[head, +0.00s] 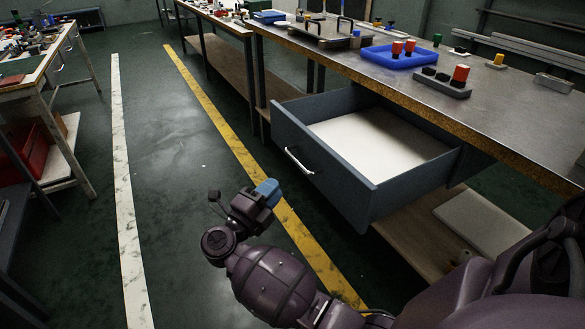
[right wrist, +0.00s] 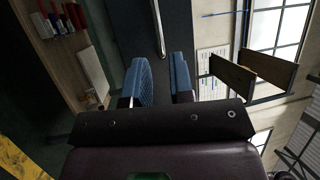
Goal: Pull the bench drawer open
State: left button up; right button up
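The bench drawer (head: 320,160) has a blue-grey front and stands pulled out from under the bench top. Its pale inside (head: 380,144) is bare. The silver bar handle (head: 298,161) is on the drawer front; it also shows in the right wrist view (right wrist: 158,28), beyond the gap between my fingertips. My right gripper (head: 268,191) has blue fingers and is in front of the drawer, apart from the handle. In the right wrist view the fingers (right wrist: 159,65) are parted with nothing between them. My left gripper is not in view.
The bench top (head: 490,118) carries a blue tray (head: 400,57), a grey block with a red-topped piece (head: 446,82) and other small items. A wooden lower shelf (head: 425,238) lies under the drawer. The floor (head: 180,160) left of the yellow line (head: 232,137) is clear.

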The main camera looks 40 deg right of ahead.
aim_at(298, 161)
jog(key=shift+g, duration=0.3)
jog(key=shift+b+x, duration=0.75)
jog(key=shift+x, duration=4.6)
jog(key=shift+w+f, duration=0.1)
grip_shut()
